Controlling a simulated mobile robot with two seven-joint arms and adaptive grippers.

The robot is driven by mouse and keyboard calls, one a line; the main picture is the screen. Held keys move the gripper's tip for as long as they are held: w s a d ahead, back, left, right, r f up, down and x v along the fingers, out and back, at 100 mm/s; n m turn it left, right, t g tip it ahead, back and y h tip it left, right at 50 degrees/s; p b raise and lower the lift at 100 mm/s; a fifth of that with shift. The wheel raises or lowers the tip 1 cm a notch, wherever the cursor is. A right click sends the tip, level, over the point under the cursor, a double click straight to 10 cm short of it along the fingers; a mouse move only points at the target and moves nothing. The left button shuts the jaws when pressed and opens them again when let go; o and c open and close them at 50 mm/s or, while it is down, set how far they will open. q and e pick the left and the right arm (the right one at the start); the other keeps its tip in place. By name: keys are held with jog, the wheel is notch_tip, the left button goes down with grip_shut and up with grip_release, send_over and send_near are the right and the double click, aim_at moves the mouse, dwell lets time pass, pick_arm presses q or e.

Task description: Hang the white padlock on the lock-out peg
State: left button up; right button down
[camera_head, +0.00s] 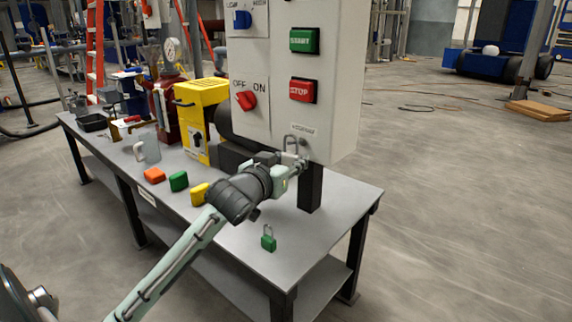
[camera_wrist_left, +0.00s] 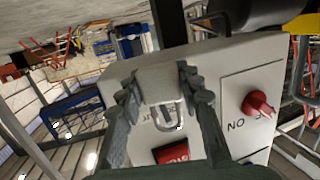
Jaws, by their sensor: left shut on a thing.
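My left gripper (camera_head: 297,163) is in front of the lower part of the grey-white control box (camera_head: 340,110), just under its small label. It is shut on the white padlock, whose body is mostly hidden by the fingers in the head view. The grey shackle (camera_head: 291,143) sticks up above the fingers, close to the box face. In the left wrist view the pale padlock body (camera_wrist_left: 158,84) sits between the two fingers (camera_wrist_left: 155,85), its shackle (camera_wrist_left: 170,118) against the panel. I cannot make out the lock-out peg or whether the shackle touches it. My right gripper is not in view.
The box carries a red OFF/ON switch (camera_head: 246,100), a green START button (camera_head: 304,40) and a red STOP button (camera_head: 303,90). A green padlock (camera_head: 268,239) stands near the table's (camera_head: 325,232) front edge.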

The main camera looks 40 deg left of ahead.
pick_arm(q)
jog(key=shift+w, duration=0.55)
jog(key=shift+w+f, duration=0.3)
grip_shut()
jog(key=shift+w+f, duration=0.3)
jog(key=shift+f, duration=0.1)
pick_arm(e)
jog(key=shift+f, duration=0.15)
pick_arm(q)
jog(key=shift+d, duration=0.1)
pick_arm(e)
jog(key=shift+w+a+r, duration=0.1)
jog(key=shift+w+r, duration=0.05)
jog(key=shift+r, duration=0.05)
pick_arm(q)
jog(key=o, duration=1.1)
grip_release()
